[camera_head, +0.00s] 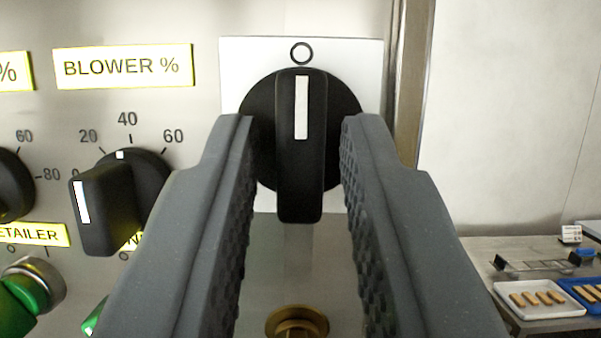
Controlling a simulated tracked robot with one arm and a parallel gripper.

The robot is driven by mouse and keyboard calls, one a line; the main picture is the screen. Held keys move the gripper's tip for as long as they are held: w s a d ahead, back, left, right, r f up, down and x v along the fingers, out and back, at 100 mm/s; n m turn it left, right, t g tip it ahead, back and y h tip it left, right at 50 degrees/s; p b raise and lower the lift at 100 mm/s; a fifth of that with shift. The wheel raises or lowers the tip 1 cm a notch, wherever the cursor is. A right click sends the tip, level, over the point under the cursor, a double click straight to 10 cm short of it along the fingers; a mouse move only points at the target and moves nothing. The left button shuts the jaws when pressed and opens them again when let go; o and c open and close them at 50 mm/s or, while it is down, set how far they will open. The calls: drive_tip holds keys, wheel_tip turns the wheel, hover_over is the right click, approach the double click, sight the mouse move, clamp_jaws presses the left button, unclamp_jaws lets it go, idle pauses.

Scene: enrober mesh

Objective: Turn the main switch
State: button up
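The main switch (300,150) is a black rotary knob with a long upright handle and a white mark. It sits on a white plate (345,55) on the steel panel, and its mark points straight up at a circle symbol. My gripper (298,135) is open, with its two grey, ribbed fingers on either side of the handle. Gaps show between the handle and both fingers. The fingers hide the lower left and right parts of the plate.
Left of the switch is the blower knob (105,208) under a "BLOWER %" label (123,67), with another knob (12,187) at the edge. A green button (25,300) is below. A brass fitting (297,322) is under the switch. A table with trays (540,300) stands at right.

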drive_tip(key=shift+o, duration=0.6)
drive_tip(key=shift+f, duration=0.1)
drive_tip(key=shift+s+f, duration=0.25)
drive_tip(key=shift+s, duration=0.15)
drive_tip(key=b+v, duration=0.6)
drive_tip(key=v, duration=0.6)
drive_tip(key=shift+s, duration=0.4)
drive_tip(key=shift+d, duration=0.1)
